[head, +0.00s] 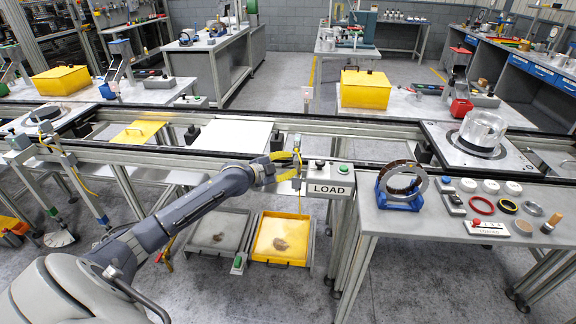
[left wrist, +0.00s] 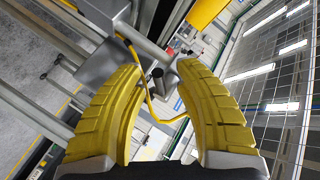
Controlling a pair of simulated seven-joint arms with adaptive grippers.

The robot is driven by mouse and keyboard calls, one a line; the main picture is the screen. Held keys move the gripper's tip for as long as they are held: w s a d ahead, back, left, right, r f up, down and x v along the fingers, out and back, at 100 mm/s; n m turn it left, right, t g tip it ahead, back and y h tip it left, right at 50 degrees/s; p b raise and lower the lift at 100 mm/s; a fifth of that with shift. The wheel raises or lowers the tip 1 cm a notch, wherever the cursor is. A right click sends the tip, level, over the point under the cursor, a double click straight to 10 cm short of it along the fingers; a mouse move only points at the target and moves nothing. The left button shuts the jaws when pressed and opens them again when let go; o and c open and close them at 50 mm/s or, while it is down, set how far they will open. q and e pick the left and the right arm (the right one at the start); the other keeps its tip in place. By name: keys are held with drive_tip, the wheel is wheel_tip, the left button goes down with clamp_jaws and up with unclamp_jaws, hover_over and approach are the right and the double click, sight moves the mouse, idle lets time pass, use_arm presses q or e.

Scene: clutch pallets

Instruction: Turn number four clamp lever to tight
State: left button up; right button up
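My left gripper (head: 283,166) has yellow fingers and is at the front rail, just left of the LOAD sign (head: 330,189). In the left wrist view its fingers (left wrist: 159,70) are spread apart. A grey bracket with a rod (left wrist: 150,52) shows between and beyond the fingertips, with a small dark end (left wrist: 157,73); I cannot tell whether a finger touches it. A yellow cable (left wrist: 133,50) loops past it. In the head view the bracket (head: 297,172) is partly covered by the gripper. No readable number four shows, and the lever's position cannot be told. My right gripper is out of view.
A side table (head: 400,222) at right holds a blue stand with a ring (head: 402,182) and several small parts. Below the rail are a grey tray (head: 217,231) and a yellow tray (head: 282,239). A pallet with a clear cylinder (head: 483,131) sits on the line.

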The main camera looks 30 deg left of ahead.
use_arm(q)
clamp_jaws()
